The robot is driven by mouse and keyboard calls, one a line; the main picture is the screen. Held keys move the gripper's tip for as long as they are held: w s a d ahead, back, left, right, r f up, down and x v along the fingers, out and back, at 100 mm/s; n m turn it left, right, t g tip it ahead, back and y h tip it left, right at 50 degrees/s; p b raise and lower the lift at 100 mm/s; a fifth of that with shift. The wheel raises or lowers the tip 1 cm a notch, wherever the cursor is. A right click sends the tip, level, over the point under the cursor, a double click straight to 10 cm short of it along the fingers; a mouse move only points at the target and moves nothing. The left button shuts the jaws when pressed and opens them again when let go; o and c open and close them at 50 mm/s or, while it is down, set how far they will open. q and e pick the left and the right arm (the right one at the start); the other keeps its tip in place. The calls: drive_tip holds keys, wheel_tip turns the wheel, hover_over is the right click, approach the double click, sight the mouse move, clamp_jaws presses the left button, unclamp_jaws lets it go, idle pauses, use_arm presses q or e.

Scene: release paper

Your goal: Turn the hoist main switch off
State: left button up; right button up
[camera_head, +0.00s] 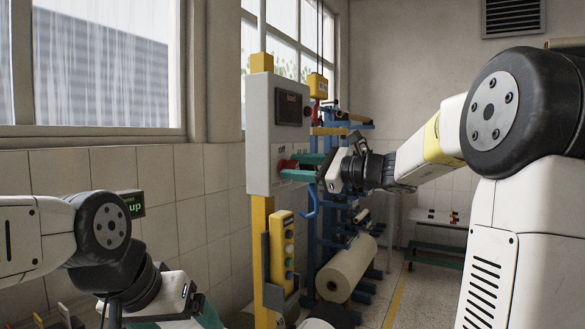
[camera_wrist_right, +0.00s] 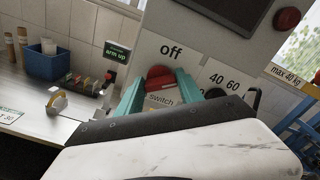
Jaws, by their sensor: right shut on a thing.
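The hoist control box (camera_head: 260,125) is a grey cabinet on a yellow post. Its red switch knob (camera_wrist_right: 160,74) sits below an "off" label (camera_wrist_right: 171,50) in the right wrist view. My right gripper (camera_head: 296,168) reaches the box front from the right. Its teal fingers lie on either side of the red knob and are shut on it. A "switch" label (camera_wrist_right: 161,100) shows between the fingers, and "40 60" marks stand to the right. The knob's exact angle is partly hidden. My left gripper (camera_head: 180,318) is low at the bottom left, its fingertips cut off by the frame edge.
A yellow button pendant (camera_head: 281,250) hangs below the box. Behind it are a blue rack with rolls, including a large paper roll (camera_head: 346,268). A green "up" display (camera_head: 131,203) is at left. A worktop with a blue bin (camera_wrist_right: 52,64) shows in the wrist view.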

drive_tip(key=n, duration=0.5)
drive_tip(key=shift+s+f+n, duration=0.1)
drive_tip(key=shift+n, duration=0.2)
drive_tip(key=n, duration=0.5)
drive_tip(key=shift+a+f, duration=0.1)
drive_tip(key=shift+n, duration=0.3)
drive_tip(key=o, duration=1.4)
drive_tip(key=shift+s, duration=0.1)
drive_tip(key=v, duration=0.7)
drive_tip(key=shift+s+d, duration=0.2)
drive_tip(key=shift+d, duration=0.1)
